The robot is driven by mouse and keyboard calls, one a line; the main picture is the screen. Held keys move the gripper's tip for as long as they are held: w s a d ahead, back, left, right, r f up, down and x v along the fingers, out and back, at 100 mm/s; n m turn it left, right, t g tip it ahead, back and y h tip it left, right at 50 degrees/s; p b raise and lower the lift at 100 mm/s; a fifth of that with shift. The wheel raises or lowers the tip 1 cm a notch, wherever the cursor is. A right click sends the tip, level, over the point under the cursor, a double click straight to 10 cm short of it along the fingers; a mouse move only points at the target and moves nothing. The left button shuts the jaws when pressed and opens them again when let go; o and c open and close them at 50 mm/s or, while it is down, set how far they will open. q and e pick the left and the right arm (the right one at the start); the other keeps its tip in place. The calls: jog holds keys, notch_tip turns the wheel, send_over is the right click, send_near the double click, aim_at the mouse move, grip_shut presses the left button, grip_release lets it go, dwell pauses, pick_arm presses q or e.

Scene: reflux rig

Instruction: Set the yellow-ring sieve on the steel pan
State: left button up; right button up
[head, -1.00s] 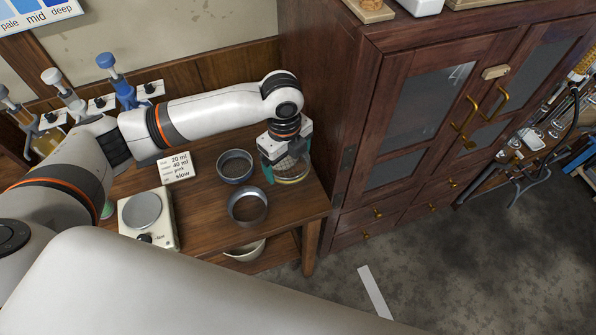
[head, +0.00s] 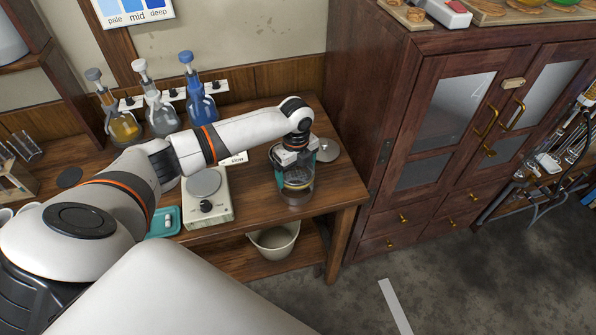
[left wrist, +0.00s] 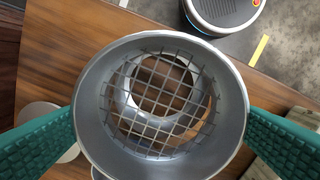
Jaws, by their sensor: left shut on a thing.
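My left gripper (head: 297,158) is shut on the yellow-ring sieve (head: 300,184), a grey metal ring with a yellowish band low on it. In the left wrist view the sieve (left wrist: 92,125) sits between the two teal fingers, and its square wire mesh fills the opening. The sieve is above a grey round vessel (head: 296,198) on the bench, which looks like the steel pan. Through the mesh its pale rim shows roughly in the middle. I cannot tell whether sieve and vessel touch. My right gripper is not in view.
A balance (head: 207,205) stands left of the sieve on the wooden bench (head: 255,185). A grey disc (head: 327,150) lies behind right. Several flasks (head: 160,115) stand at the back. A cabinet (head: 355,120) rises close on the right. A white bucket (head: 274,240) is on the lower shelf.

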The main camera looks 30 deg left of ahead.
pick_arm(q)
jog(key=shift+s+r+p, duration=0.1)
jog(key=shift+r+p, duration=0.05)
jog(key=shift+p, duration=0.25)
jog(key=shift+s, duration=0.25)
jog(key=shift+w, duration=0.1)
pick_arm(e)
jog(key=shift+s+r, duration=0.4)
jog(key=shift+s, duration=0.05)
pick_arm(q)
jog(key=shift+f, duration=0.25)
jog(key=shift+w+f, duration=0.1)
jog(key=shift+f, duration=0.5)
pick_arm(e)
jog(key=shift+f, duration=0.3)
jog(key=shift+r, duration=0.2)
pick_arm(q)
jog(key=shift+f, duration=0.3)
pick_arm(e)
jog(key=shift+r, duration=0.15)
pick_arm(q)
jog(key=shift+p, duration=0.45)
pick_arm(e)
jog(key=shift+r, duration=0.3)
